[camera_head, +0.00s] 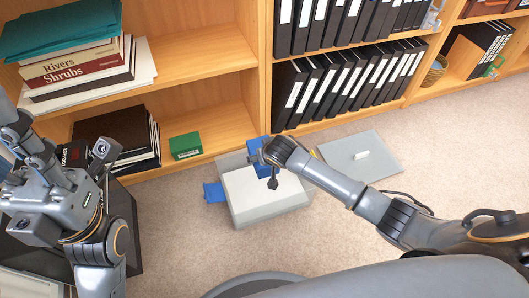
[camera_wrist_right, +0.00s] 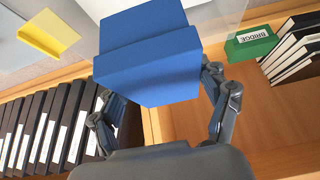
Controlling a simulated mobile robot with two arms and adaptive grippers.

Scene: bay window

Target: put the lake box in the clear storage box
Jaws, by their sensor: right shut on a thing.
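A blue box (camera_wrist_right: 150,55) is between the fingers of my right gripper (camera_wrist_right: 165,100); no label is readable on it, so I cannot confirm it is the lake box. In the head view the blue box (camera_head: 255,145) is partly hidden by my right gripper (camera_head: 264,152). It is held over the far edge of the pale storage box (camera_head: 262,198) on the floor. I cannot tell whether the two touch. The storage box's inside is not clearly visible. My left gripper (camera_head: 30,150) is at the far left, away from the boxes; its fingers are unclear.
A grey lid-like panel (camera_head: 372,160) with a white handle lies right of the storage box. A blue flap (camera_head: 214,192) is at its left side; a yellow piece (camera_wrist_right: 48,35) shows in the wrist view. A green box (camera_head: 185,146) labelled BRIDGE sits on the low shelf behind.

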